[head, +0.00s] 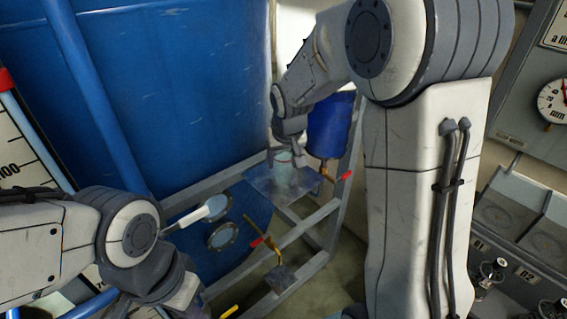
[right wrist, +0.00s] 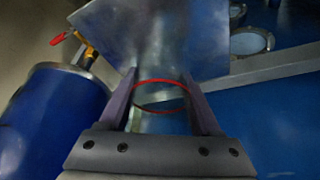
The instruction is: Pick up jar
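The jar (right wrist: 160,122) is clear glass with a thin red ring at its rim. In the right wrist view it lies between the two fingers of my right gripper (right wrist: 160,100), and its ring reaches close to both. I cannot tell whether the fingers press on it. In the head view my right gripper (head: 284,145) reaches down around the jar (head: 283,161), which is small and faint over a metal plate. Its base is hard to see.
The metal plate (head: 287,184) sits on a grey frame (head: 335,205). A blue cylinder (head: 329,125) stands close right of the gripper, with a red-handled valve (head: 345,175) below. A large blue tank (head: 170,90) fills the back left. Another red-handled brass valve (head: 270,240) is lower down.

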